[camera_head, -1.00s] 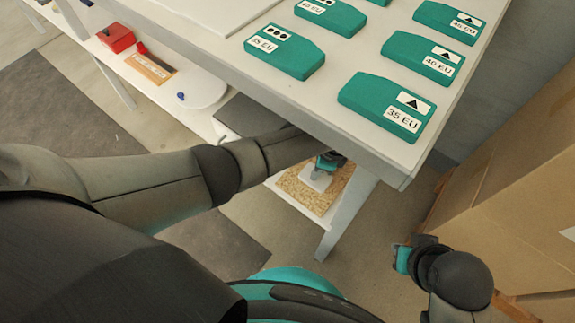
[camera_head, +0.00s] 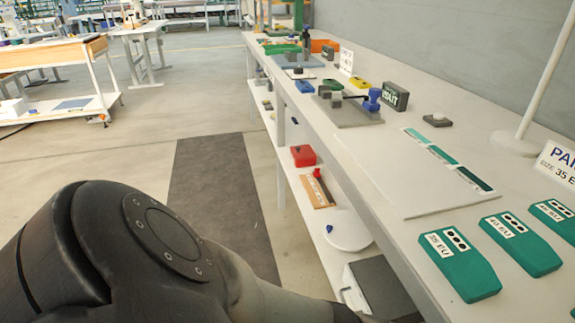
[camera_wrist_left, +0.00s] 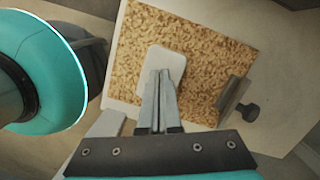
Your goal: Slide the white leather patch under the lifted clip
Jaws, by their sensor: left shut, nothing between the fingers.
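The white leather patch (camera_wrist_left: 165,58) lies flat on the speckled brown cork board (camera_wrist_left: 215,50) in the left wrist view, left of the board's middle. My left gripper (camera_wrist_left: 161,76) is shut, with its fingertips over the near part of the patch and nothing between them. The grey clip (camera_wrist_left: 232,98) with a black knob (camera_wrist_left: 247,112) is at the board's right edge, apart from the patch. How far the clip is lifted I cannot tell. The patch, clip and left fingers are not in the head view now. My right gripper is in neither current view.
In the head view, the long white workbench (camera_head: 375,205) holds green size blocks (camera_head: 460,265), a grey press fixture (camera_head: 347,112) with a blue knob, and small bins. A red box (camera_head: 303,155) sits on the lower shelf. A dark mat (camera_head: 215,190) lies on the open floor.

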